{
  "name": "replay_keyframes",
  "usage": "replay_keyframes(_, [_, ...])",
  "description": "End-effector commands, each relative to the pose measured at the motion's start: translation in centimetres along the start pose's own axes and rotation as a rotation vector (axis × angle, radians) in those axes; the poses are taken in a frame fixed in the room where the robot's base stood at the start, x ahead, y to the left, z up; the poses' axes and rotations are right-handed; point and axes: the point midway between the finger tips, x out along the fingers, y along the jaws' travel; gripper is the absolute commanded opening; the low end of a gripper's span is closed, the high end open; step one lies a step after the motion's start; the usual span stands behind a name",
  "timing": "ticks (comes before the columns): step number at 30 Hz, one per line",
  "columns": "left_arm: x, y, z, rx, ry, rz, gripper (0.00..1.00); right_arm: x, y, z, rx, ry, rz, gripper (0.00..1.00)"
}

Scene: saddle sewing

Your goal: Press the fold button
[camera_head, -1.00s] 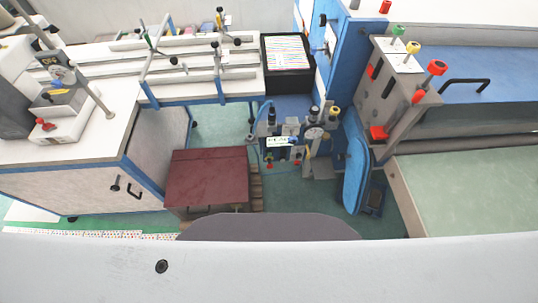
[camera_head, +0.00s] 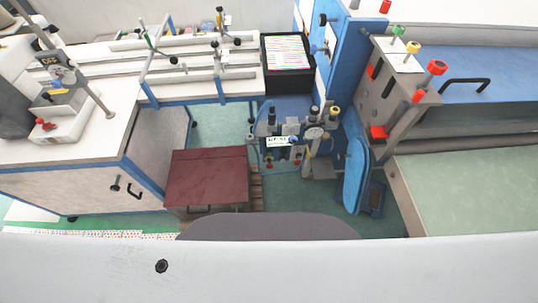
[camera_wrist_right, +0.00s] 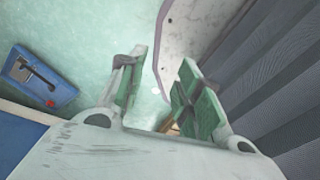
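I cannot tell which control is the fold button. In the head view, a grey control post at the right carries a green knob (camera_head: 398,31), a yellow knob (camera_head: 413,48) and a red knob (camera_head: 437,68). A red part (camera_head: 379,132) sits lower on its side. Another red button (camera_head: 43,123) is on a white box on the left bench. No label on these is readable. My right gripper (camera_wrist_right: 163,57) shows in the right wrist view, its fingers apart with nothing between them, above a pale green floor. Neither gripper shows in the head view.
A white bench (camera_head: 80,137) with rails stands at the left. A dark red box (camera_head: 208,172) and a sewing machine (camera_head: 285,140) stand in the middle. A black tray (camera_head: 290,83) is behind them. A blue foot pedal (camera_wrist_right: 42,74) lies left in the wrist view.

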Motion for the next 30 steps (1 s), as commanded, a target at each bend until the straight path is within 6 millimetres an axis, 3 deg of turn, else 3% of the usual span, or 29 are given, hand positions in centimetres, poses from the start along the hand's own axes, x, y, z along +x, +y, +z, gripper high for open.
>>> replay_keyframes(1, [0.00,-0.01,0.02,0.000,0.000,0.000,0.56,0.00,0.02,-0.02,0.000,0.000,0.000,0.23])
replay_keyframes(7, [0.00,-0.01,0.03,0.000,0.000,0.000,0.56,0.00,0.02,-0.02,0.000,0.000,0.000,0.00])
replay_keyframes(30, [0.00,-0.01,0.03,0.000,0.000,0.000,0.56,0.00,0.03,-0.04,0.000,0.000,0.000,0.00])
